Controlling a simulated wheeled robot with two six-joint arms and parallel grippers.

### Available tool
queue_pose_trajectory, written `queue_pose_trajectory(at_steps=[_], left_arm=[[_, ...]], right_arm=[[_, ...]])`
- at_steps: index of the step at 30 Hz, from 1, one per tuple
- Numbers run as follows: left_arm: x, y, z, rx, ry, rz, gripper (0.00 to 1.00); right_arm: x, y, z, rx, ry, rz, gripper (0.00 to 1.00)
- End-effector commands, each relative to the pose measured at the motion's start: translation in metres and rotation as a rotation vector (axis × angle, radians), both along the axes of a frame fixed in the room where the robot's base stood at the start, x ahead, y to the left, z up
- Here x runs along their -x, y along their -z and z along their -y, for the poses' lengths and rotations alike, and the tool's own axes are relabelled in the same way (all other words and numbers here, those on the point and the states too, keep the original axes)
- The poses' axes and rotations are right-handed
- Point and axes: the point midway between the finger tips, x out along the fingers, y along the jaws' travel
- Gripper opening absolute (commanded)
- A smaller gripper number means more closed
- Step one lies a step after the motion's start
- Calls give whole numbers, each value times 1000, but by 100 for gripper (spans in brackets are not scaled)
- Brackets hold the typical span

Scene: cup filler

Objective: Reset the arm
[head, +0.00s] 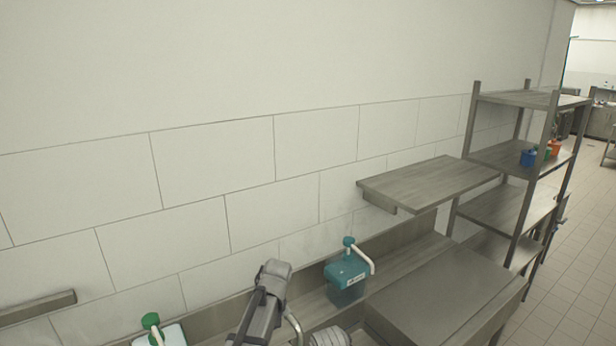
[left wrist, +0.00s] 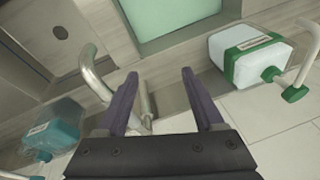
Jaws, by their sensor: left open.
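My left gripper (left wrist: 160,75) is open in the left wrist view, with two dark fingers apart and nothing between them. In the head view a grey part of my arm (head: 265,300) rises at the bottom centre, between two pump bottles; the fingers cannot be made out there. My right gripper is in neither view.
A teal pump bottle (head: 346,275) and a white bottle with a green pump (head: 160,331) stand along the counter by the wall. A curved metal tap (left wrist: 92,78) is beside the left gripper. A wall shelf (head: 428,182) and a rack (head: 515,205) are at right.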

Motion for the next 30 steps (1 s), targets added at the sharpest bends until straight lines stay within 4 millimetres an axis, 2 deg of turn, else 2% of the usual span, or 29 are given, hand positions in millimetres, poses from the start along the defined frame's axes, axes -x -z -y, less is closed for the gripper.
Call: queue_pose_trajectory(at_steps=[1,6,12,14,17,23,30], left_arm=[[45,2,-15,28,40,-24,69],[119,6,-33,111,185,-76,69],[197,7,-43,198,335,-100,69],[186,29,-33,192,360,-111,69],[189,48,-22,184,387,-126,69],[200,95,2,161,450,-162,69],[220,168,40,122,555,-217,69]], right_arm=[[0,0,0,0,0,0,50],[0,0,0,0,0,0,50],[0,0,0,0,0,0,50],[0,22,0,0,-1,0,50],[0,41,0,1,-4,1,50],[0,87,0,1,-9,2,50],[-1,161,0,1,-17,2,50]])
